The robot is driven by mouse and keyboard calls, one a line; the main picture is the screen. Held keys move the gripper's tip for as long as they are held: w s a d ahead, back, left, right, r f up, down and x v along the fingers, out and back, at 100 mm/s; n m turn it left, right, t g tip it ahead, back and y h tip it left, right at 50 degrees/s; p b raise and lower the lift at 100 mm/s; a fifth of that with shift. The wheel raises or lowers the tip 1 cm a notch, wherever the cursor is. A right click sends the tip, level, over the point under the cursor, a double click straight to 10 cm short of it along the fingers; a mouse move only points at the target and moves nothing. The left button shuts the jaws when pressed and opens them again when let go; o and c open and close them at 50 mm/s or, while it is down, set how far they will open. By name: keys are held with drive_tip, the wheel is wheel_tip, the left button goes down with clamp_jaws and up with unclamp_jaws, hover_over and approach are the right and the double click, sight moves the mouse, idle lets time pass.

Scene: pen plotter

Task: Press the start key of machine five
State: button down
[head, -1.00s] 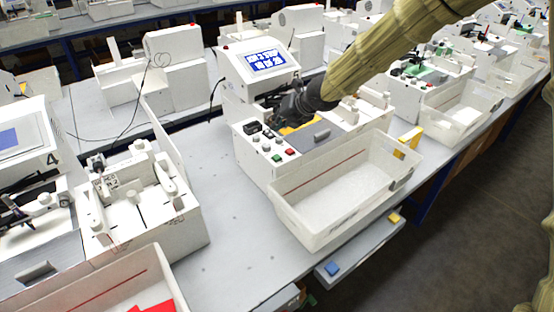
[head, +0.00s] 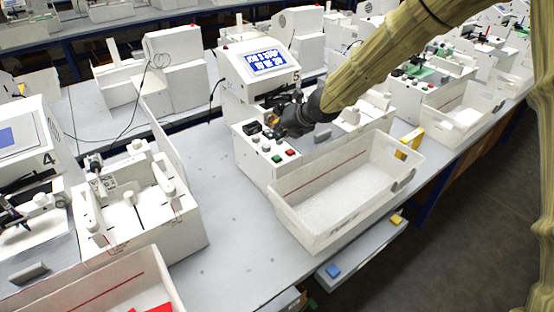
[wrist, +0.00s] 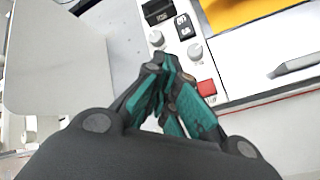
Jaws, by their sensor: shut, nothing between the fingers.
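Machine five (head: 240,105) is a white unit with a lit blue screen (head: 268,62) and the number 5 beside it. Its front panel (head: 262,168) carries a green key (head: 276,158) and a red key (head: 290,153) side by side, with knobs behind them. My gripper (head: 270,126) is above the rear part of this panel, apart from both keys. In the wrist view my gripper (wrist: 165,68) is shut and empty, its teal-padded fingers together. The red key (wrist: 207,87) shows right of the fingertips. The green key is hidden there, probably behind the fingers.
Knobs (wrist: 195,50) and a black switch (wrist: 184,26) lie close to the fingertips. A white bin (head: 330,215) stands in front of machine five. Machine four (head: 35,130) is at the left, with bare bench (head: 215,225) between. A yellow box (head: 412,137) stands behind the bin.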

sight(279, 155)
wheel_tip(279, 155, down, 4)
drive_tip(key=shift+r+b, duration=0.25)
drive_tip(key=shift+b, duration=0.45)
drive_tip(key=shift+f+b, duration=1)
drive_tip(key=shift+b, duration=0.1)
drive_tip(key=shift+f+b, duration=0.8)
drive_tip(key=shift+b, duration=0.55)
idle(0.9)
idle(0.4)
drive_tip(key=shift+r, duration=0.85)
drive_tip(key=shift+p, duration=0.3)
drive_tip(key=shift+r+p, duration=1.25)
drive_tip(key=shift+r, duration=1.25)
